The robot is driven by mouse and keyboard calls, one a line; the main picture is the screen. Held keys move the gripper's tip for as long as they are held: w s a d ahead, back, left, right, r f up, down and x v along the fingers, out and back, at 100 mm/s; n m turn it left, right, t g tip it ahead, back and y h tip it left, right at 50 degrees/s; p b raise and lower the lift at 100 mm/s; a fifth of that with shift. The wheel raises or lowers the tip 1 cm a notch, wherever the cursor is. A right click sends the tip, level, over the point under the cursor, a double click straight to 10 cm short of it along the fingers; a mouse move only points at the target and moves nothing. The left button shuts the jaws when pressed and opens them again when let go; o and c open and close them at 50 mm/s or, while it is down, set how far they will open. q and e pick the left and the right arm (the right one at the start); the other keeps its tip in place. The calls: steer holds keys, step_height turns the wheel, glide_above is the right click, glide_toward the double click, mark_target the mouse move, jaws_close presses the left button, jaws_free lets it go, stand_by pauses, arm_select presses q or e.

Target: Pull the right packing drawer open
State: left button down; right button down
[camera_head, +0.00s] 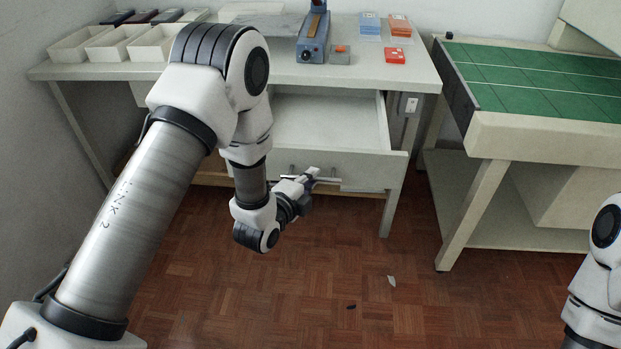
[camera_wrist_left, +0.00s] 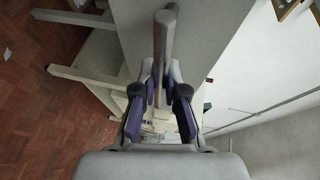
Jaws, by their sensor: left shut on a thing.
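The right packing drawer (camera_head: 370,169) stands pulled out under the pale bench, its empty interior showing from above in the head view. My left gripper (camera_head: 308,181) is at the drawer's front, shut on its metal bar handle (camera_head: 326,180). In the left wrist view the handle (camera_wrist_left: 164,45) runs between the fingers of my left gripper (camera_wrist_left: 161,82), with the grey drawer front (camera_wrist_left: 205,30) behind it. My left arm hides part of the drawer's left side. My right arm shows only at the right edge; its gripper is out of view.
The bench top (camera_head: 270,72) carries open white trays (camera_head: 76,46), a blue device (camera_head: 313,40) and red (camera_head: 395,56) and blue packets (camera_head: 370,24). A green-topped table (camera_head: 540,80) stands at the right. The floor before the drawer is mostly clear, with small scraps (camera_head: 391,281).

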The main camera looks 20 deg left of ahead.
arm_select(q)
steer(key=c, duration=1.2)
jaws_free()
steer(key=d+v, duration=0.1)
steer(key=v, duration=0.6)
steer(key=shift+s+a, duration=0.2)
steer(key=shift+a, duration=0.3)
